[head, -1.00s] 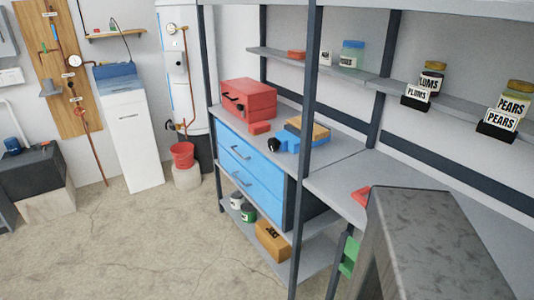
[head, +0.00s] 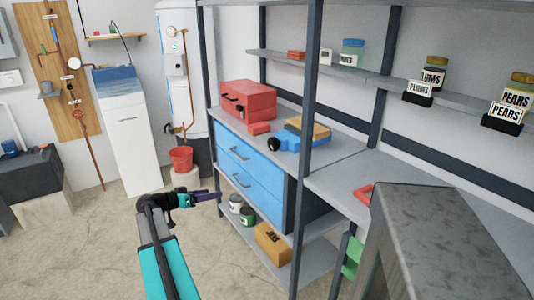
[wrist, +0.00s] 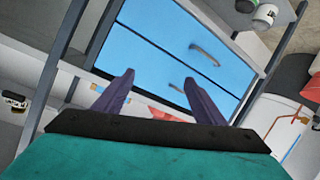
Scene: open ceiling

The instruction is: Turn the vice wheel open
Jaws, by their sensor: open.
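A blue device with a black round part at its left end, which looks like the vice and its wheel (head: 274,145), sits on the shelf top above the blue drawers. Details of the wheel are too small to tell. My gripper (head: 216,196) is at the lower middle of the head view, in front of the lower blue drawers and below the vice. In the wrist view my gripper (wrist: 159,77) is open and empty, its two dark purple fingers apart, with the blue drawer fronts beyond them. I cannot make out the vice wheel in the wrist view.
The blue drawer unit (head: 238,168) has handles that stick out. A red toolbox (head: 248,97) stands left of the vice. A dark shelf post (head: 308,130) rises to its right. Paint cans (head: 248,215) and a box (head: 272,243) are on the bottom shelf. Floor is open at left.

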